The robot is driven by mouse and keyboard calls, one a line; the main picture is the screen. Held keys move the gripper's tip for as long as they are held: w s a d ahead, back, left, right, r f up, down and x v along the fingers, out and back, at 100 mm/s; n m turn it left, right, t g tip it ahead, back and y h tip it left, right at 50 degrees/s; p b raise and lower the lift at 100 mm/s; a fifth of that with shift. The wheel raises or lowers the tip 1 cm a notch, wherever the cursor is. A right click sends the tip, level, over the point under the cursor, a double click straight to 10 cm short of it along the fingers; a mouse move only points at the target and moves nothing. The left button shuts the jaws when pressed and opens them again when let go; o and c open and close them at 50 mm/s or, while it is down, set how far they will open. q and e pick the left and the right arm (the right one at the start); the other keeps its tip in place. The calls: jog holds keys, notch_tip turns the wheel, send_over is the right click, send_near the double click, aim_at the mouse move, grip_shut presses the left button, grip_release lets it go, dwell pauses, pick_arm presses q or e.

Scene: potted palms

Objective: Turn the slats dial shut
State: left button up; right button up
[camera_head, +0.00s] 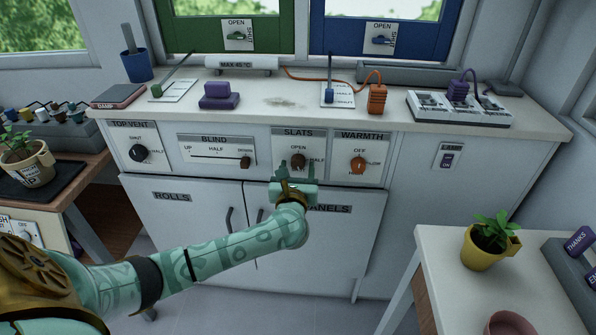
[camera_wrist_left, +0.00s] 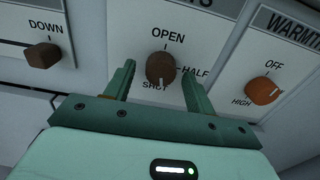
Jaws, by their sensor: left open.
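The slats dial (camera_head: 298,159) is a round brown knob on a white plate in the cabinet front, marked OPEN at the top, HALF at the right and SHUT at the bottom. In the left wrist view the dial (camera_wrist_left: 160,67) shows a pale mark at its lower edge, over the word SHUT. My left gripper (camera_head: 296,172) is open in front of the plate. Its two green fingers (camera_wrist_left: 158,72) stand one on each side of the dial, with gaps showing; I cannot tell how deep they reach. My right gripper is not in view.
The blind slider (camera_head: 245,162) is left of the slats plate, and the orange warmth dial (camera_head: 358,165) is close on the right. The black top vent dial (camera_head: 138,153) is farther left. Cabinet doors are below. A potted plant (camera_head: 484,250) stands on the right table.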

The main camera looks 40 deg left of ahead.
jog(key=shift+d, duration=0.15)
pick_arm(q)
jog(key=c, duration=1)
jog(key=shift+r+m+p, duration=0.35)
jog(key=shift+m+p, duration=0.8)
jog(key=shift+m, duration=0.15)
jog(key=shift+o, duration=0.2)
jog(key=shift+f+m, duration=0.2)
jog(key=shift+m, duration=0.1)
jog(key=shift+f, duration=0.1)
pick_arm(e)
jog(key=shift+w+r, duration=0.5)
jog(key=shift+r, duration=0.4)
pick_arm(q)
jog(key=o, duration=1)
jog(key=shift+c, duration=0.2)
